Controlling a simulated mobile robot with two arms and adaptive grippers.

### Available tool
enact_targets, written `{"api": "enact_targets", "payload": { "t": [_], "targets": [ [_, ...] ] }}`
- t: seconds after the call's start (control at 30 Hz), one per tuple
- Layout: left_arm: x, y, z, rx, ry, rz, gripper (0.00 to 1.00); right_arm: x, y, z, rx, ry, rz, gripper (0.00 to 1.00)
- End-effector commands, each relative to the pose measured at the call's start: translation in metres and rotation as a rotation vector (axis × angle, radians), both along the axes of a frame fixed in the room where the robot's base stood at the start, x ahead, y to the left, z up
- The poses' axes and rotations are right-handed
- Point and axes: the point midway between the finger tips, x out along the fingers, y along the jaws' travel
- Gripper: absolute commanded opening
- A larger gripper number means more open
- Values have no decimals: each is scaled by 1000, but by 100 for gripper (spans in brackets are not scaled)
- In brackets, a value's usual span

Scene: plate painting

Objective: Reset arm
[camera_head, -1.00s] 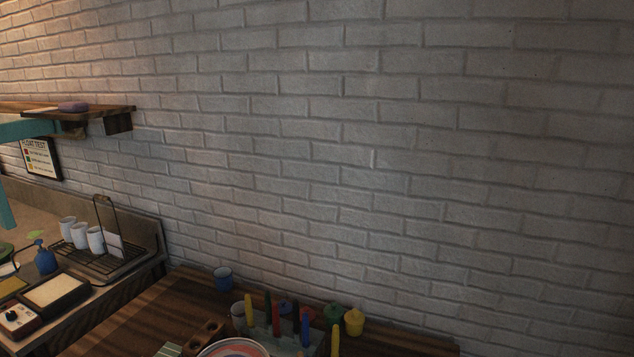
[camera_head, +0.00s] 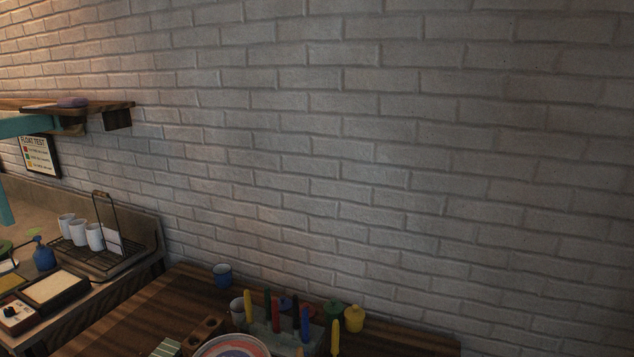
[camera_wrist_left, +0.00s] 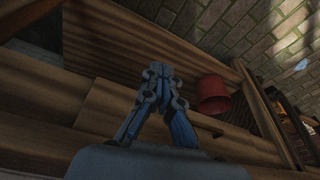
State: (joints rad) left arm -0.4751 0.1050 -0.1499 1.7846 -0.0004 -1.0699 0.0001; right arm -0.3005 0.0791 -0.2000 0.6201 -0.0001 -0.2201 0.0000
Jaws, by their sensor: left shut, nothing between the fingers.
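My left gripper (camera_wrist_left: 160,75) shows in the left wrist view, its two blue fingers drawn together at the tips with nothing between them. It points toward wooden boards, and a red cup-like container (camera_wrist_left: 212,95) shows to the right of the fingers; I cannot tell its distance. Neither gripper shows in the head view. In the head view a painted plate (camera_head: 232,347) with coloured rings lies at the bottom edge, partly cut off. Behind it a holder (camera_head: 285,338) carries several upright coloured pens or brushes.
The wooden table (camera_head: 130,322) also bears a blue cup (camera_head: 222,275), a yellow pot (camera_head: 354,319) and a green pot (camera_head: 333,312). At left, a rack (camera_head: 105,260) holds several white cups (camera_head: 78,233). A wooden shelf (camera_head: 118,106) juts from the brick wall (camera_head: 400,150).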

Motion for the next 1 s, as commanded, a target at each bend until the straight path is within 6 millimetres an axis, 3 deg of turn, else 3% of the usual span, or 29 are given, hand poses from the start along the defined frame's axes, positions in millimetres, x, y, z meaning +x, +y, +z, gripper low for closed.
{"api": "enact_targets", "payload": {
  "t": [0.03,0.2,0.43,0.6,0.7,1.0],
  "targets": [
    [-9,1,-34,2,21,-2,0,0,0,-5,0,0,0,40],
    [-47,6,-121,6,59,-10,0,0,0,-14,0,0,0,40],
    [-121,19,-211,14,107,-21,0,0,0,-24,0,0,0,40],
    [-167,28,-243,17,129,-27,0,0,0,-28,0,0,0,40],
    [-182,31,-250,19,135,-30,0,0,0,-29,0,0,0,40],
    [-188,32,-253,19,137,-31,0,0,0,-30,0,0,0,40]
  ]
}}
